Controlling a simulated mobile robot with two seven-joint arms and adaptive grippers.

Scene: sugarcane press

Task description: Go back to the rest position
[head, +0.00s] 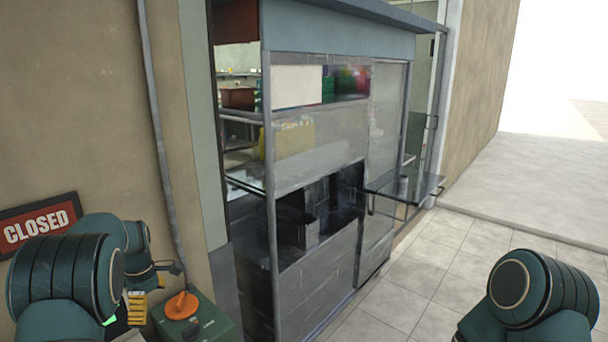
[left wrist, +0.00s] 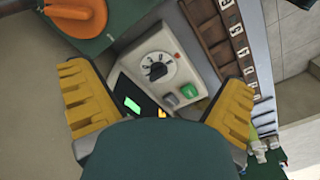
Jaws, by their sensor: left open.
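My left gripper (head: 139,300) is at the lower left of the head view, partly hidden by my own arm, beside a green box with an orange knob. In the left wrist view its two yellow fingers (left wrist: 155,100) are spread wide with nothing between them. A control panel (left wrist: 158,70) with a dial, a green button and a red button shows beyond the fingers. My right arm (head: 530,295) enters at the lower right of the head view; its gripper is out of view.
The green box (head: 215,326) with its orange knob (head: 182,305) is close to my left gripper. A glass-and-metal stall (head: 320,150) stands ahead, with a small shelf (head: 405,187) sticking out. A CLOSED sign (head: 40,226) is on the left wall. Tiled floor (head: 430,280) is clear at right.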

